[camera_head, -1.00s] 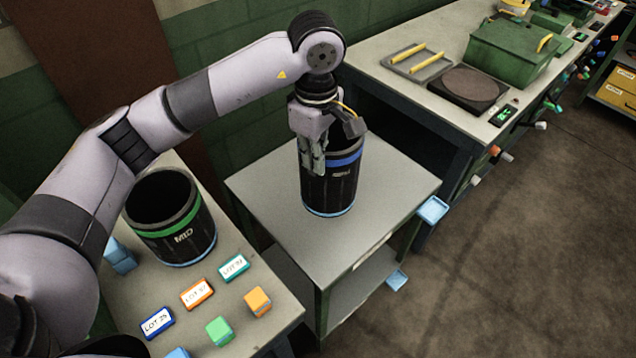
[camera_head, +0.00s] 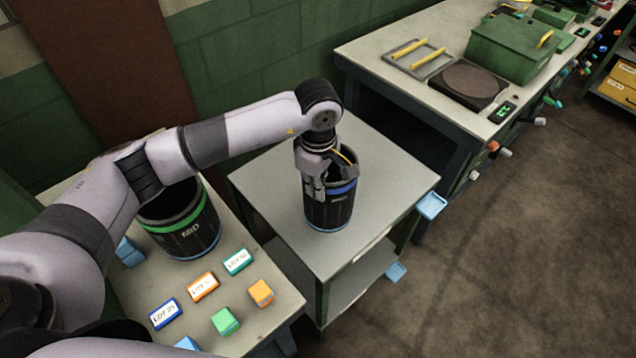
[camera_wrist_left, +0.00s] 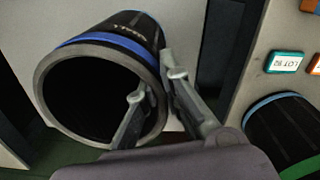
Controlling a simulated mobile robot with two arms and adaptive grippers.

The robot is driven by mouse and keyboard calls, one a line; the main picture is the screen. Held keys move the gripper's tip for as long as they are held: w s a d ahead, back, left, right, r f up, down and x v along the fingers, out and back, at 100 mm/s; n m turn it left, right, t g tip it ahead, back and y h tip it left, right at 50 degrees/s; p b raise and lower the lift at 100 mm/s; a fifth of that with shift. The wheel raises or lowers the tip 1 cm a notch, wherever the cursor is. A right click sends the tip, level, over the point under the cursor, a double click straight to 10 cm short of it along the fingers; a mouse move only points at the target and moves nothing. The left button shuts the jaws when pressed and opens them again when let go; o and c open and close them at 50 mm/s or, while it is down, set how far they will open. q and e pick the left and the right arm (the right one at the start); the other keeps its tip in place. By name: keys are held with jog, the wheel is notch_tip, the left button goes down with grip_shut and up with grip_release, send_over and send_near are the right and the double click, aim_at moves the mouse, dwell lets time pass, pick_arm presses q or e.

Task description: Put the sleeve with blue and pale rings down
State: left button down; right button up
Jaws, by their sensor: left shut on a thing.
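The black sleeve with a blue ring near its top and a pale blue ring at its bottom (camera_head: 330,208) stands upright at the small grey-topped table (camera_head: 270,200). Whether its base touches the top I cannot tell for sure. My left gripper (camera_head: 313,188) is shut on its near-left wall. In the left wrist view, one finger of the gripper (camera_wrist_left: 155,95) is inside the sleeve's opening and the other is outside. The sleeve (camera_wrist_left: 130,28) is open and dark inside there. My right gripper is not in view.
A black sleeve with a green ring (camera_head: 190,238) stands on the left table among lot labels (camera_head: 203,287) and coloured blocks (camera_head: 261,292). A workbench (camera_head: 400,85) with a green box (camera_head: 515,48) stands at the back right. The small table has free room around the sleeve.

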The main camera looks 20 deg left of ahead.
pick_arm(q)
jog(key=shift+f, duration=0.1)
jog(key=c, duration=1.8)
grip_release()
jog(key=shift+o, duration=0.2)
notch_tip(320, 180, up, 12)
jog(key=b, duration=0.3)
jog(key=shift+s+f, duration=0.15)
jog(key=shift+f, duration=0.1)
jog(key=shift+r, duration=0.4)
